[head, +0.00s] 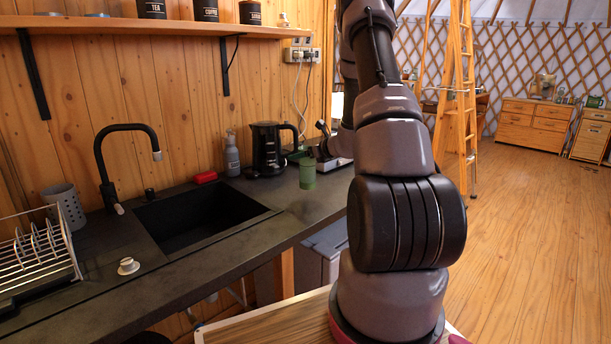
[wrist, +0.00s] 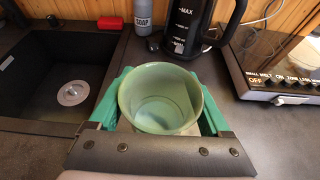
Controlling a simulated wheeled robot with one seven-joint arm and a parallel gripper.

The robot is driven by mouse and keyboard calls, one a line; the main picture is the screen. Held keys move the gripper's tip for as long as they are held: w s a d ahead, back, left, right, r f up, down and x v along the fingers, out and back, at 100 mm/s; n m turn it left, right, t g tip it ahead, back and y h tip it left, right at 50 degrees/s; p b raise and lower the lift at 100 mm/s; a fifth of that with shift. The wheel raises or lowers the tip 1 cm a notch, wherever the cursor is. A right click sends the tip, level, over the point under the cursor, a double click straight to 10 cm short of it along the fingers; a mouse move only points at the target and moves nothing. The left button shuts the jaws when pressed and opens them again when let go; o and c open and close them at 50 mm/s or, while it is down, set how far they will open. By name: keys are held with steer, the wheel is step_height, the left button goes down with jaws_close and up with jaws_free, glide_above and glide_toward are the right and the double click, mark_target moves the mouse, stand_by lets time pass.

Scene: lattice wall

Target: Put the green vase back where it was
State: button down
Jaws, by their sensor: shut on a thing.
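The green vase (wrist: 160,98) is a pale green, open-topped round vessel, seen from above in the wrist view; it looks empty. My gripper (wrist: 162,84) is shut on it, with one green finger on each side of its wall. In the head view the vase (head: 307,174) is upright over the dark counter, right of the sink and near the front edge. My gripper (head: 301,156) shows only partly there, much of it behind my own arm. Whether the vase's base touches the counter cannot be told.
A black kettle (head: 268,148) and a grey bottle (head: 231,154) stand behind the vase. The black sink (head: 195,216) is to its left. A stove (wrist: 275,65) is to its right. Bare counter (wrist: 240,125) lies around the vase.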

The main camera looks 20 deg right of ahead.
mark_target(302, 168)
steer(key=shift+f, duration=2.4)
steer(key=shift+a+f, duration=0.1)
steer(key=shift+f, duration=0.05)
steer(key=shift+f, duration=0.1)
jaws_free()
